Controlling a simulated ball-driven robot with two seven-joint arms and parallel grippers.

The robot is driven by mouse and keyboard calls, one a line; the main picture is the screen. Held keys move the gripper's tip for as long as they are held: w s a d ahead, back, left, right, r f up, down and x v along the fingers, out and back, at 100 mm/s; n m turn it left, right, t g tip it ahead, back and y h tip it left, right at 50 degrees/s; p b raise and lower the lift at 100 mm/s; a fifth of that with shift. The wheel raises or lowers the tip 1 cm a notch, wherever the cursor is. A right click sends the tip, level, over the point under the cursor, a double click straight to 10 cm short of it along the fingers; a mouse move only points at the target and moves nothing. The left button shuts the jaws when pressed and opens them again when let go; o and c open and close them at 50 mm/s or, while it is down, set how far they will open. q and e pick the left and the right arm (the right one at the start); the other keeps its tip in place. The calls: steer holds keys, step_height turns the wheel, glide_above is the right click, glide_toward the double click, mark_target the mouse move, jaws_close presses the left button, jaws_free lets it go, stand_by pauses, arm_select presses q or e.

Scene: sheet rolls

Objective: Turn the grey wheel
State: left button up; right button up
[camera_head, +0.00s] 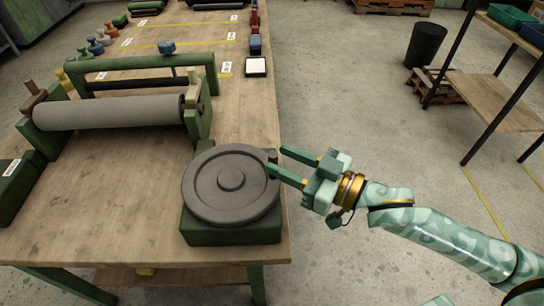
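The grey wheel (218,198) is a flat round disc with a raised hub and a small upright knob (272,156) at its right rim. It sits on a green base (232,236) at the table's front right corner. My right gripper (278,161) comes in from the right, its two fingers apart. The fingertips are around or very close to the knob; I cannot tell whether they touch it. My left gripper is not in view.
The wooden table (110,200) carries a grey roller (110,113) in a green frame behind the wheel. Small coloured pieces and a white pad (256,66) lie farther back. The floor (340,110) right of the table is clear up to a shelf (505,100) and black bin (425,45).

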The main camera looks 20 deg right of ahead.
mark_target(273, 156)
steer(key=shift+x, duration=1.55)
jaws_close()
